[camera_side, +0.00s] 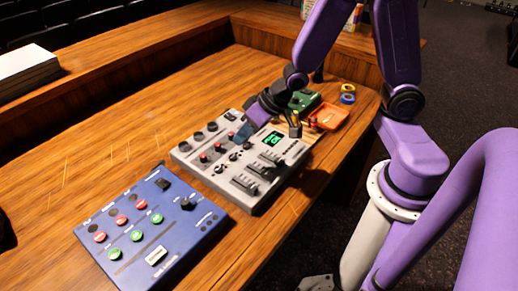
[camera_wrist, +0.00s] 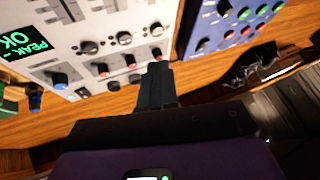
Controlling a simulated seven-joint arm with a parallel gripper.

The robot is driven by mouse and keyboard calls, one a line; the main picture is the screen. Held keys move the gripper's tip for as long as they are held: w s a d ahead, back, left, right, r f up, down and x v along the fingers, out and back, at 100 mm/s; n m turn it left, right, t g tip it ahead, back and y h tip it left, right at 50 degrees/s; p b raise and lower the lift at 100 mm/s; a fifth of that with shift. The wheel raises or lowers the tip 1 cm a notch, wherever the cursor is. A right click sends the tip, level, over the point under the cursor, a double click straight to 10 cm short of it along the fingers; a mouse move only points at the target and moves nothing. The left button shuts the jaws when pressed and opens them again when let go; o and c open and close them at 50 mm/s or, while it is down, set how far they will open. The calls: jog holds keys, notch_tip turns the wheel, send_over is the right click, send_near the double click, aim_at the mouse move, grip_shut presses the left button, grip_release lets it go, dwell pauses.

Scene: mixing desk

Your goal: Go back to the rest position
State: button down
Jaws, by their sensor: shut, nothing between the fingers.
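My gripper (camera_side: 243,134) is shut and empty over the far edge of the grey mixing console (camera_side: 262,205) in the side view. In the wrist view my gripper (camera_wrist: 155,78) shows as dark closed fingers in front of the console's knobs (camera_wrist: 90,47). Whether the fingertips touch the console I cannot tell. The console has a green lit display (camera_side: 272,138), several knobs and sliders. My purple arm reaches in from the right.
A blue button box (camera_side: 190,238) with red and green buttons lies to the console's left. A raised wooden ledge (camera_side: 120,65) runs along the back.

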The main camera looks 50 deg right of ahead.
jog(key=s+d+r+n+g+h, duration=0.1)
jog(key=s+r+n, duration=0.1)
jog(key=s, duration=0.5)
jog(key=s+d+r+n+g+h, duration=0.1)
jog(key=s+r+n+g, duration=0.1)
jog(key=s+n, duration=0.3)
jog(key=s+d+r+n+g+h, duration=0.1)
jog(key=s+r+n, duration=0.3)
jog(key=s, duration=0.5)
jog(key=shift+s+d+r+g+h, duration=0.15)
jog(key=shift+s+d+g+h, duration=0.25)
jog(key=shift+g, duration=0.3)
